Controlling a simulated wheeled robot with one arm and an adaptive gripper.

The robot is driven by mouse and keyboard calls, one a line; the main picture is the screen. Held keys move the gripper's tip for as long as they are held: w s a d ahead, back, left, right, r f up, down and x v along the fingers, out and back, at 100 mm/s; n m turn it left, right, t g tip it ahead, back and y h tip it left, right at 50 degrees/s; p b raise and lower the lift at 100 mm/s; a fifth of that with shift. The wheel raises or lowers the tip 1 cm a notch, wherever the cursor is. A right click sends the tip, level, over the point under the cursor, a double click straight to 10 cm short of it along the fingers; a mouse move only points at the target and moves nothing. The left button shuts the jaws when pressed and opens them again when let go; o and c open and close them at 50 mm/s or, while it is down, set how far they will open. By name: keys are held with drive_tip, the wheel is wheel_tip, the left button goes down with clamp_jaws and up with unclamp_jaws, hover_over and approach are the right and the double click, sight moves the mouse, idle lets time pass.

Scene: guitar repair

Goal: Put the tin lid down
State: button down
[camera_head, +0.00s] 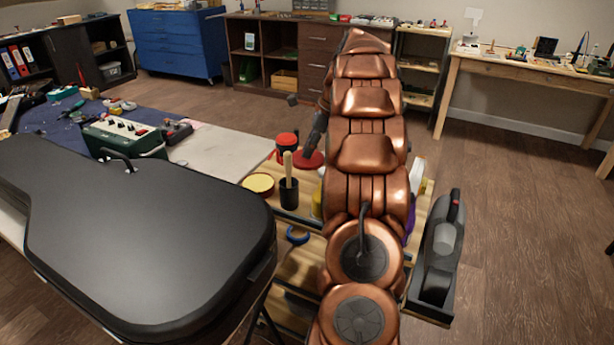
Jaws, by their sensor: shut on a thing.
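The tin lid (307,161), a flat red disc, is at the tip of my gripper (313,149), left of my arm. My gripper is shut on the lid and largely hidden behind my copper arm. The lid is over or near the wooden cart top (299,208); I cannot tell whether it touches anything below. An open round tin (258,184) with pale yellow contents sits at the left edge of the cart top.
A black cup (289,194) with a wooden-handled tool stands beside the open tin. A red and black jar (287,146) stands behind. A black guitar case (140,240) lies at left. Purple and white items are partly hidden behind my arm.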

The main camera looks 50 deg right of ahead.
sight(305, 181)
drive_tip(key=shift+f, duration=3.85)
drive_tip(key=shift+f, duration=0.1)
drive_tip(key=c, duration=1)
unclamp_jaws()
drive_tip(key=shift+c, duration=0.2)
drive_tip(key=v, duration=1.2)
drive_tip(key=shift+s, duration=0.1)
